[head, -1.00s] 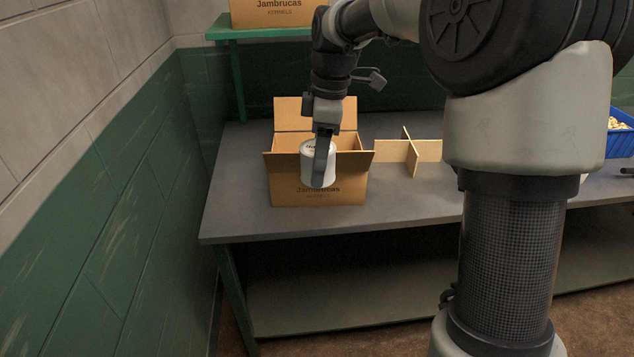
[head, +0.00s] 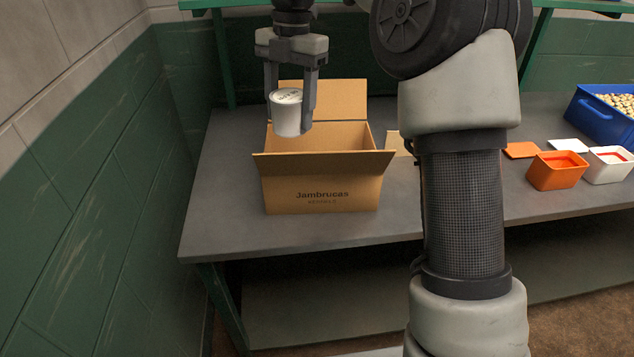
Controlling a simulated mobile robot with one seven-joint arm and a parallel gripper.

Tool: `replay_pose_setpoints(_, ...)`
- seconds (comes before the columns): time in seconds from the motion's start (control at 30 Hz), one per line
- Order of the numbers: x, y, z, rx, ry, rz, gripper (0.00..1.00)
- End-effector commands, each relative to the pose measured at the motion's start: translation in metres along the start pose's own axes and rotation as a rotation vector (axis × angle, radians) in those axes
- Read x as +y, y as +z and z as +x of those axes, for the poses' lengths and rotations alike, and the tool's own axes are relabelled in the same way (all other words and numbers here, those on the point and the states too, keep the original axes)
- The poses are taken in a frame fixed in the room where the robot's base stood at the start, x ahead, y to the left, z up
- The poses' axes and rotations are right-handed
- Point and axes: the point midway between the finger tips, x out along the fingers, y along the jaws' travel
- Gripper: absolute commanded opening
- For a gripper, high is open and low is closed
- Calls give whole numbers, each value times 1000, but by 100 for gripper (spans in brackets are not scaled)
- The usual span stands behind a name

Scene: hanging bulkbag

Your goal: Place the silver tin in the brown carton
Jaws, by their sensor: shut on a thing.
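The silver tin (head: 286,114) is a small pale cylinder with a printed lid, held upright. My gripper (head: 290,115) points down with one finger on each side of the tin and is shut on it. The brown carton (head: 321,193), marked Jambrucas, stands open on the grey table with its flaps spread. In the picture the tin is over the carton's opening, towards its left side, with its base around the level of the opening. I cannot tell whether it is above the rim or just inside. The carton's floor is hidden by its front wall.
The grey table (head: 225,205) has free room left of the carton. To the right are an orange tub (head: 556,172), a white tub (head: 609,166) and a blue crate (head: 597,118) of pale pieces. A green-painted wall is close on the left.

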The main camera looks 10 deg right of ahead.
Motion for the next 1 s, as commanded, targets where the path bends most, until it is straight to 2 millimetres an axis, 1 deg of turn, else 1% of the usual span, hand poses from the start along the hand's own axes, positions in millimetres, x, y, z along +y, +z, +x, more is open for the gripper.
replay_pose_setpoints(0.03, 0, 1, 8, -3, 3, -1, 24)
replay_pose_setpoints(0.17, 0, 2, 22, -2, 1, 0, 24)
replay_pose_setpoints(0.23, 0, 4, 35, -1, 1, 0, 24)
replay_pose_setpoints(0.5, 0, 12, 106, 0, 1, 0, 24)
replay_pose_setpoints(0.6, 0, 15, 124, -1, 1, 0, 24)
replay_pose_setpoints(0.7, 0, 16, 134, -2, 2, 1, 24)
replay_pose_setpoints(0.87, 0, 17, 142, -2, 2, 1, 24)
replay_pose_setpoints(0.97, 0, 19, 155, -1, 2, 1, 24)
replay_pose_setpoints(1.0, 0, 19, 163, -1, 1, 1, 24)
